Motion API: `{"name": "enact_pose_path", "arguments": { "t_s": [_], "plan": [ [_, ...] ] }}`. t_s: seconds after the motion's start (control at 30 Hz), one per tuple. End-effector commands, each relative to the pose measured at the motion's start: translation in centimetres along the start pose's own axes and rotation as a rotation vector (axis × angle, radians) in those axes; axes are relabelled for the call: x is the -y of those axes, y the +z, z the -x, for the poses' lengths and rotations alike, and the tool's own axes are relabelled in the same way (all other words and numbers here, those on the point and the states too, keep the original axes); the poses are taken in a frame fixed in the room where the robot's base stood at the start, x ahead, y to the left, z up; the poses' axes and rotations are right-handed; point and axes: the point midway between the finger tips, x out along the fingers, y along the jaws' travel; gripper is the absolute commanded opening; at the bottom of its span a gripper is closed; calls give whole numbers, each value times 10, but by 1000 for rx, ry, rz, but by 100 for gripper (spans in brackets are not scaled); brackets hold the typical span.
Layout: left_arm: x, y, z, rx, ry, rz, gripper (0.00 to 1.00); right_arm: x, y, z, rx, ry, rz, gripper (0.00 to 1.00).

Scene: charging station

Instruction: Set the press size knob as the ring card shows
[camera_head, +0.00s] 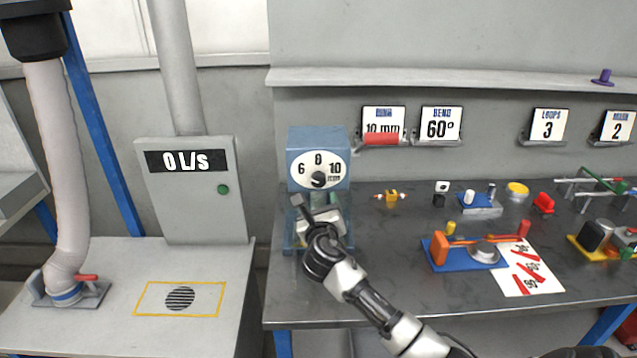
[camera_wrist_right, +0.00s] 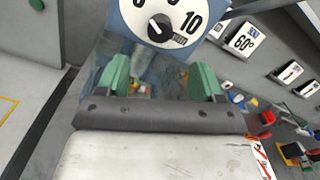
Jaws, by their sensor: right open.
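The blue press (camera_head: 318,140) stands on the bench with a white dial marked 6, 8 and 10 mm. Its round black size knob (camera_head: 318,180) sits low on the dial; it also shows at the top of the right wrist view (camera_wrist_right: 160,27). I cannot tell for sure which number its pointer faces. The ring card (camera_head: 383,122) on the wall reads 10 mm, its lower edge partly covered by a red cylinder. My right gripper (camera_head: 315,205) is just below the knob, its green fingers (camera_wrist_right: 160,82) apart with nothing between them. My left gripper is out of view.
A red cylinder (camera_head: 381,139) projects in front of the ring card. Other cards, such as the 60° bend card (camera_head: 440,124), hang to the right. A blue bending jig (camera_head: 465,255) and small parts occupy the bench right of the press. A grey cabinet (camera_head: 195,205) stands left.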

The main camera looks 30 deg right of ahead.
Motion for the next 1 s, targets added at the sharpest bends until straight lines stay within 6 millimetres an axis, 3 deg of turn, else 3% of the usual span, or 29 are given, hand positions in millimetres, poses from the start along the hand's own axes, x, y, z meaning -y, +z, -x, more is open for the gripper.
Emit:
{"name": "enact_pose_path", "arguments": {
  "t_s": [0.17, 0.6, 1.0],
  "plan": [
    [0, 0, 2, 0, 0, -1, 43, 1, 1, -17, 1, -3, 8, 67],
    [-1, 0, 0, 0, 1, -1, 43, 0, 0, -88, -2, -2, 2, 67],
    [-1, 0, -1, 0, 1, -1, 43, 0, 0, -107, -2, 0, 2, 67]
  ]
}}
